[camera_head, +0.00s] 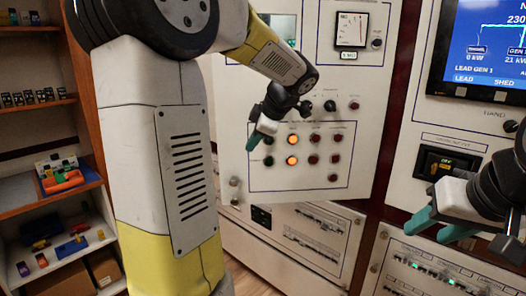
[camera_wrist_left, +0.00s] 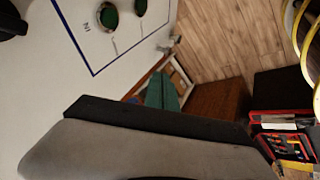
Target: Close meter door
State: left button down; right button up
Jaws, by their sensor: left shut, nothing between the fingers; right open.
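The meter door (camera_head: 325,85) is a white panel with a dial gauge, knobs and rows of lamps. Its lower edge runs at a different angle from the breaker panel below, so it stands swung out from the cabinet. My left gripper (camera_head: 256,138) is shut and empty by the door's left part; I cannot tell whether it touches. In the left wrist view, its teal fingertips (camera_wrist_left: 163,92) show beside the door face (camera_wrist_left: 60,70), with wood floor beyond. My right gripper (camera_head: 437,217) is open and empty at the right, in front of the neighbouring cabinet.
A breaker row panel (camera_head: 310,232) lies below the door. A blue screen (camera_head: 488,45) and a black breaker (camera_head: 445,163) are on the right cabinet. A wooden shelf unit (camera_head: 60,118) with small items stands at the left. Wood floor (camera_wrist_left: 225,45) is clear beside the door.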

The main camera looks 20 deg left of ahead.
aim_at(241, 157)
pick_arm(q)
jog(key=x, duration=0.3)
jog(key=w+x, duration=0.1)
jog(key=x, duration=0.3)
jog(key=w+r+x, duration=0.1)
jog(key=x, duration=0.2)
jog(key=shift+w+a+f, duration=0.2)
jog(key=shift+a+f, duration=0.1)
jog(key=shift+a, duration=0.05)
jog(key=shift+w+a, duration=0.2)
jog(key=shift+w, duration=0.3)
